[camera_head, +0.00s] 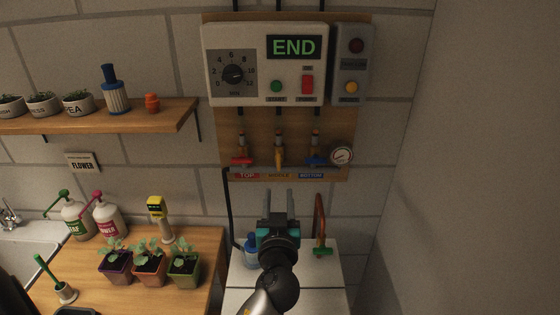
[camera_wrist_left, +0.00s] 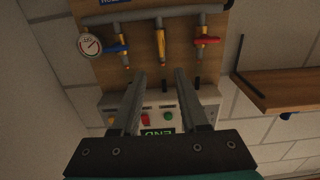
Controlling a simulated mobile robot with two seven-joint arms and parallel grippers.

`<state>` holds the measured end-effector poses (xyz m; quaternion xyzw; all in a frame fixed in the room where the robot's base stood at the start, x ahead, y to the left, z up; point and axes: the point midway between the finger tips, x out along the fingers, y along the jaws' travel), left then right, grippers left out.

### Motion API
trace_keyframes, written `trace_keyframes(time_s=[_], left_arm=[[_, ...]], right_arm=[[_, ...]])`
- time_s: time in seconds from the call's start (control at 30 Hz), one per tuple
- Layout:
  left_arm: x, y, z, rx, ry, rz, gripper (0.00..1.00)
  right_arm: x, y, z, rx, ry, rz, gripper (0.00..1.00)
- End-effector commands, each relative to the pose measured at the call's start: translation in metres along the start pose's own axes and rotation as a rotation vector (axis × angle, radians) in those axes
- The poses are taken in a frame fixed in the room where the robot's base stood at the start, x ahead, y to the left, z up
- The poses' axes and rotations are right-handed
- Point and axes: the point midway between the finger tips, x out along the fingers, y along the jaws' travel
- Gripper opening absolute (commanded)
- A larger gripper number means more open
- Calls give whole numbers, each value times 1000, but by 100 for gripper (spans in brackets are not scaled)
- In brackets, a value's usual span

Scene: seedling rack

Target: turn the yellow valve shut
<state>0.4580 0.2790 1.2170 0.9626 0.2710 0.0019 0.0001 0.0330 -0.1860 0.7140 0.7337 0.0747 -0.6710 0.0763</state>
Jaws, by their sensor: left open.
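The yellow valve (camera_head: 279,157) is the middle one of three on the wooden board, above the "MIDDLE" label. Its handle lies upright, along its pipe. The yellow valve (camera_wrist_left: 161,46) also shows in the left wrist view, which is upside down, beyond my fingertips. My left gripper (camera_head: 278,197) is open and empty, below the valve row in the head view. In the left wrist view its two fingers (camera_wrist_left: 161,75) stand apart with nothing between them and do not appear to touch the valve. My right gripper is not in view.
The red valve (camera_head: 241,160) and blue valve (camera_head: 317,160) flank the yellow one, with handles crosswise. A gauge (camera_head: 341,154) sits beside the blue valve. The control box (camera_head: 222,93) above reads "END". A shelf (camera_head: 150,116) and seedling pots (camera_head: 149,272) are at left.

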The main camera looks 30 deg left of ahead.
Motion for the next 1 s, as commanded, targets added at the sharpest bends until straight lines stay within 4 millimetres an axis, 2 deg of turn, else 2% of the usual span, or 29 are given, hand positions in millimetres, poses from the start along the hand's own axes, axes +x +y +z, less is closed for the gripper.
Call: trace_keyframes(time_s=[0.7, 1.0], left_arm=[[102, -1, 0, 4, -3, -1, 44], [135, 0, 1, 3, -3, -1, 44]], right_arm=[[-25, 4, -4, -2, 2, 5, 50], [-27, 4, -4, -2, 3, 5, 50]])
